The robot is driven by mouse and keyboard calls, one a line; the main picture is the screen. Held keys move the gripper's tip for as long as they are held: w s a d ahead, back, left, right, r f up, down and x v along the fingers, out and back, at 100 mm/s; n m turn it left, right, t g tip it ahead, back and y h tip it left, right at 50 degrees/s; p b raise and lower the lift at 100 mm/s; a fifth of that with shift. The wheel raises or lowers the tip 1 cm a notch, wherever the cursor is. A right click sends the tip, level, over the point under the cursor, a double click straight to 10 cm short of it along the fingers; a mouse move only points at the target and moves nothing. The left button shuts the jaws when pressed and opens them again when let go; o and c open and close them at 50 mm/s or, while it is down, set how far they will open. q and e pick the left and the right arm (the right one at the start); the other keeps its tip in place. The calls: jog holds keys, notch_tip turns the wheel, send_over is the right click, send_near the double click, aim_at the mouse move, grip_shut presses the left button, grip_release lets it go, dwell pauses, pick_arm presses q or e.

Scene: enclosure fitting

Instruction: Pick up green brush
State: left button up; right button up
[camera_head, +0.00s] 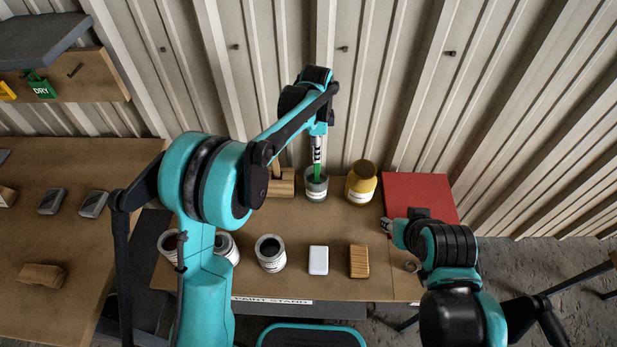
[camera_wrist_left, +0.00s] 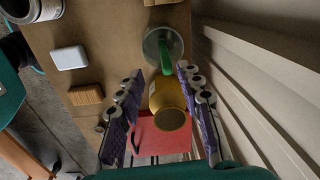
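The green brush (camera_head: 317,172) stands in a clear glass jar (camera_head: 316,188) at the back of the paint stand. In the left wrist view the green brush (camera_wrist_left: 165,62) leans out of the jar (camera_wrist_left: 151,42). My left gripper (camera_head: 317,156) points down just above the jar, at the brush's upper end. In the left wrist view its fingers (camera_wrist_left: 157,72) are spread apart, with the brush in the gap beyond them; I see no contact. My right gripper (camera_head: 387,226) is low at the right by the red mat; its finger opening is too small to judge.
A yellow bottle (camera_head: 361,183) stands close right of the jar, and a wooden block (camera_head: 281,184) close left. A red mat (camera_head: 420,190) lies at the right. Several paint cans, a white block (camera_head: 318,260) and a brown block (camera_head: 359,262) are in front. The corrugated wall (camera_head: 400,90) is close behind.

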pick_arm(q)
jog(key=shift+w+d+f+m+g, duration=0.15)
jog(key=shift+w+d+f+m, duration=0.15)
jog(key=shift+f, duration=0.35)
jog(key=shift+w+d+f+m+g, duration=0.1)
jog(key=shift+w+f+m+g, duration=0.1)
jog(key=shift+w+f, duration=0.3)
jog(key=shift+f, duration=0.45)
jog(key=b, duration=0.3)
send_over(316, 180)
jog(key=f, duration=0.7)
jog(key=shift+w+f, duration=0.3)
jog(key=shift+w, duration=0.05)
jog(key=shift+r, duration=0.1)
grip_shut()
